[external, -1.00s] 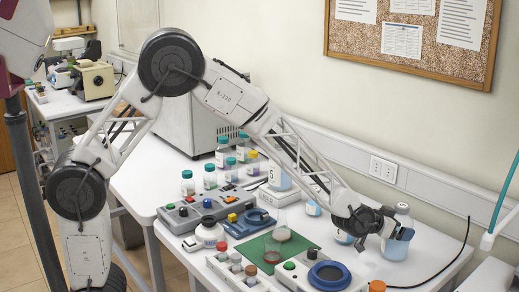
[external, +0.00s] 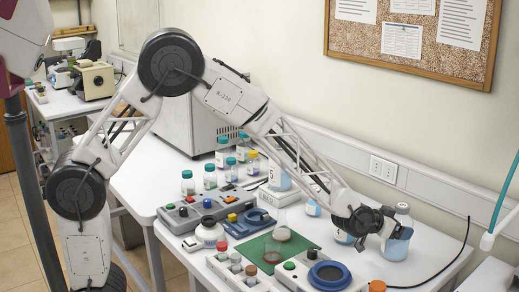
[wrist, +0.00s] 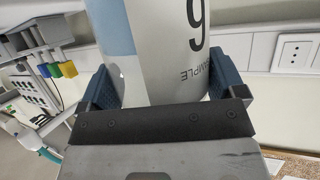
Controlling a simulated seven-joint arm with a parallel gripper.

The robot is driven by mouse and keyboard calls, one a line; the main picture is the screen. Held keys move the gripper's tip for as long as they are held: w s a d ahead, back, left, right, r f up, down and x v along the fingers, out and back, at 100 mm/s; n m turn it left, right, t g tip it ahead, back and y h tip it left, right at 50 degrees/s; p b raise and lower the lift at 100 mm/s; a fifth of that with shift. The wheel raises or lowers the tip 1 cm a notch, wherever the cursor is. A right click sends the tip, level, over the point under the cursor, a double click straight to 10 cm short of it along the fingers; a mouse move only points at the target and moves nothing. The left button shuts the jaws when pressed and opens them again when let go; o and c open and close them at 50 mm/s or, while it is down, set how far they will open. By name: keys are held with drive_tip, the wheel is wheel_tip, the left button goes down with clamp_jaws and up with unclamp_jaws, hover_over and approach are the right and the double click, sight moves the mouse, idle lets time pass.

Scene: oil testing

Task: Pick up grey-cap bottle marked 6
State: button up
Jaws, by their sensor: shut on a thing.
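The grey-cap bottle (external: 396,248) stands upright at the right end of the white bench, with a pale blue lower part. My gripper (external: 394,224) reaches it from the left, its fingers around the upper body below the cap. In the wrist view the bottle (wrist: 165,60) fills the space between my blue fingertips (wrist: 160,88), which press on both sides. Its label is upside down there and shows a large digit, a 6 when turned upright, and the word SAMPLE. The cap is out of the wrist view. Any gap under the bottle is too small to tell.
A control box with a blue ring (external: 329,276) and an orange-cap bottle (external: 377,286) stand in front. A green mat (external: 256,248) with glassware lies to the left. Several capped bottles stand farther back. A wall outlet (external: 383,170) and a black cable (external: 455,262) are nearby.

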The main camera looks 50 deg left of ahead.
sight(401, 206)
drive_tip(key=shift+r, duration=0.2)
drive_tip(key=shift+r, duration=4.85)
